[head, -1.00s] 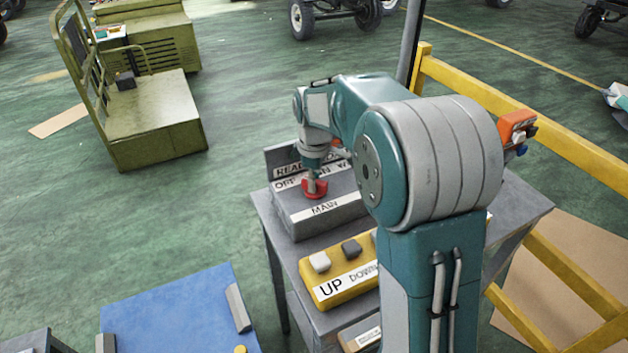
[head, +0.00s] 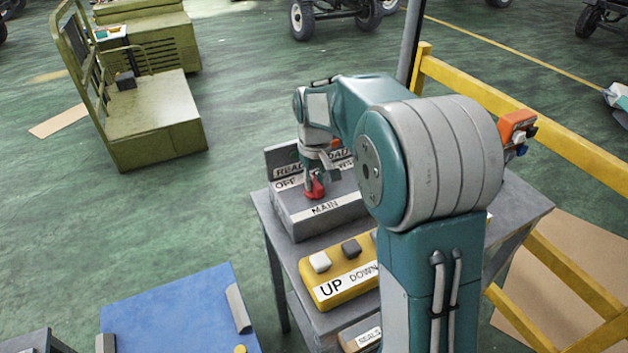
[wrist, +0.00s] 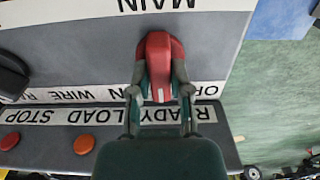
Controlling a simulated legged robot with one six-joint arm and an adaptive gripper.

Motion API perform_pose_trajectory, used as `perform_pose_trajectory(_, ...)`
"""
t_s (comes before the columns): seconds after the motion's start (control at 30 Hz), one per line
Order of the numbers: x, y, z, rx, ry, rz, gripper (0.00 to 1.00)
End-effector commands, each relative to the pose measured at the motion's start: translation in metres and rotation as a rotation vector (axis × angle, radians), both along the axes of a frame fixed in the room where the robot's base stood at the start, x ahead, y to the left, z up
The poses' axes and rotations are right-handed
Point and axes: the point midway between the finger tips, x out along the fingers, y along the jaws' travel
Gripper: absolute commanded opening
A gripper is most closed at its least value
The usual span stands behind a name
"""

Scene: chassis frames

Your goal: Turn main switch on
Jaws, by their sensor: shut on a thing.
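The main switch is a red knob (head: 314,187) on top of the grey control box (head: 318,222), above a white label reading MAIN. My gripper (head: 316,184) reaches down onto it from above. In the wrist view my gripper (wrist: 160,92) has a finger on each side of the red knob (wrist: 160,52) and is shut on it. A white strip with OFF lies behind the knob. The ON end of the strip is partly hidden by my gripper.
A yellow box with UP and DOWN buttons (head: 342,279) sits in front on the same grey table. Red (wrist: 10,141) and orange (wrist: 84,144) buttons show in the wrist view. A yellow railing (head: 500,110) runs at right.

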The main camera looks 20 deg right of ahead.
Motion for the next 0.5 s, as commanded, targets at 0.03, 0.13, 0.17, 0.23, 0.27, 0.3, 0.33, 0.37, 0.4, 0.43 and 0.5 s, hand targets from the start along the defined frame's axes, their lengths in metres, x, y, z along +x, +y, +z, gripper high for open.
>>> perform_pose_trajectory(0.03, -0.0007, 0.0004, -0.0021, 0.001, 0.004, -0.044, 0.0)
perform_pose_trajectory(0.13, -0.0008, 0.0004, -0.0022, 0.001, 0.004, -0.139, 0.0)
perform_pose_trajectory(0.17, -0.0008, 0.0004, -0.0022, 0.0, 0.005, -0.167, 0.0)
perform_pose_trajectory(0.23, -0.0008, 0.0005, -0.0023, 0.0, 0.005, -0.234, 0.0)
perform_pose_trajectory(0.27, -0.0008, 0.0005, -0.0023, 0.0, 0.005, -0.262, 0.0)
perform_pose_trajectory(0.3, -0.0009, 0.0005, -0.0024, 0.0, 0.005, -0.3, 0.0)
perform_pose_trajectory(0.33, -0.0009, 0.0006, -0.0024, 0.0, 0.005, -0.328, 0.0)
perform_pose_trajectory(0.37, -0.0009, 0.0006, -0.0024, 0.0, 0.005, -0.356, 0.0)
perform_pose_trajectory(0.4, -0.0009, 0.0006, -0.0024, 0.0, 0.005, -0.392, 0.0)
perform_pose_trajectory(0.43, -0.001, 0.0007, -0.0025, 0.0, 0.006, -0.419, 0.0)
perform_pose_trajectory(0.5, -0.0011, 0.0007, -0.0025, 0.0, 0.006, -0.48, 0.0)
